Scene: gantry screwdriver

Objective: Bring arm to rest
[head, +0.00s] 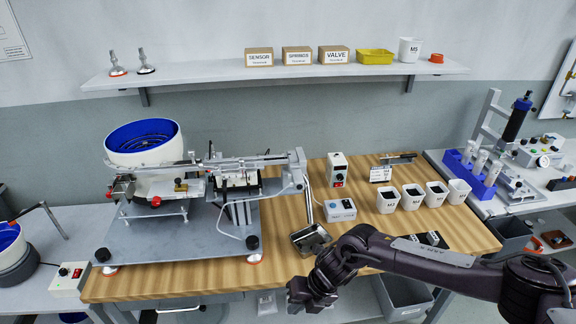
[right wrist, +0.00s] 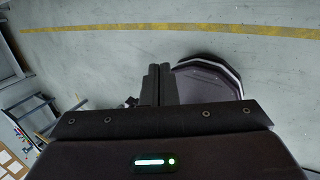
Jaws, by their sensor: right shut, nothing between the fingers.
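My right arm comes in from the right edge of the head view and reaches left across the front of the wooden table (head: 180,282). My right gripper (head: 312,296) is at the table's front edge, below the small metal tray (head: 311,239). In the right wrist view the two fingers (right wrist: 159,85) are together with nothing between them, and the floor (right wrist: 100,62) lies beyond them. My left gripper is not in view.
A feeder machine with a blue-lined bowl (head: 143,137) stands at the left of the table. Several white cups (head: 412,196) stand in a row at the right. Boxes stand on the wall shelf (head: 200,76). A grey bin (head: 402,296) is below the table.

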